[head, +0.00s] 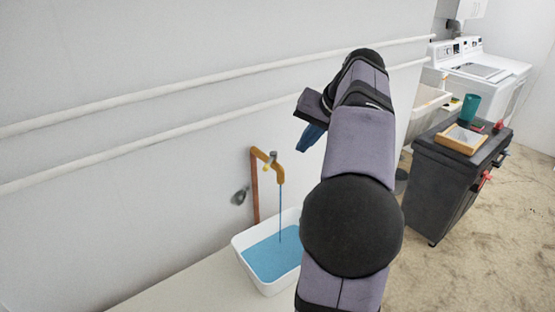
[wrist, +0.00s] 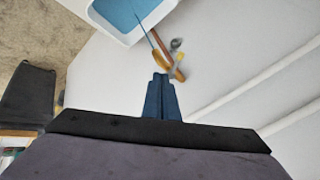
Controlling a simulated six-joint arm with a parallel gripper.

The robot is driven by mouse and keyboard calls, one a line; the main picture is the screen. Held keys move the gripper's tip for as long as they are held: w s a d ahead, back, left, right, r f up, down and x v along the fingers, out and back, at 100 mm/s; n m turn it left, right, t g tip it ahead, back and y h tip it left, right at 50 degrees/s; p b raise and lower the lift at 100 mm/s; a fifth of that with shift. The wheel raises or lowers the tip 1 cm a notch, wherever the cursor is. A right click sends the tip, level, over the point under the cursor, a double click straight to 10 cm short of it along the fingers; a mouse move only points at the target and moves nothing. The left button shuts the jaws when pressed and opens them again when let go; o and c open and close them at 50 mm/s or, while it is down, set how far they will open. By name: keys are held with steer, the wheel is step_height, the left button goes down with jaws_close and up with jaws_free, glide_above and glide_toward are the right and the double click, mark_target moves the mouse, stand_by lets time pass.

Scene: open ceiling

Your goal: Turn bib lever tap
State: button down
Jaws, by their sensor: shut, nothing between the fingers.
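The bib tap (head: 280,174) is brass, on a copper pipe (head: 255,190) by the wall, with a small lever (head: 270,158) on top. A thin blue stream runs from its spout into a white basin (head: 243,256) holding blue water. My gripper (head: 309,138) is above and to the right of the tap in the head view, with its blue fingers shut and empty. In the wrist view my gripper (wrist: 159,80) points toward the tap (wrist: 160,59), apparently apart from it. The lever's exact angle is too small to tell.
Two white pipes (head: 150,94) run along the wall. A grey round fitting (head: 240,196) is left of the copper pipe. A dark cabinet (head: 450,180) with a wooden tray (head: 462,139) and a teal cup (head: 469,108) stands right. The wall around the tap is otherwise clear.

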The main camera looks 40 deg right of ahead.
mark_target(267, 164)
steer(key=w+a+f+p, duration=0.1)
steer(key=w+f+p, duration=0.3)
steer(key=w+f, duration=0.4)
steer(key=shift+w+a+f, duration=0.2)
steer(key=shift+a+f, duration=0.05)
steer(key=shift+a, duration=0.15)
steer(key=shift+w+a+f+b, duration=0.15)
steer(key=shift+w+a+b, duration=0.15)
steer(key=shift+w+a, duration=0.35)
steer(key=shift+s, duration=0.15)
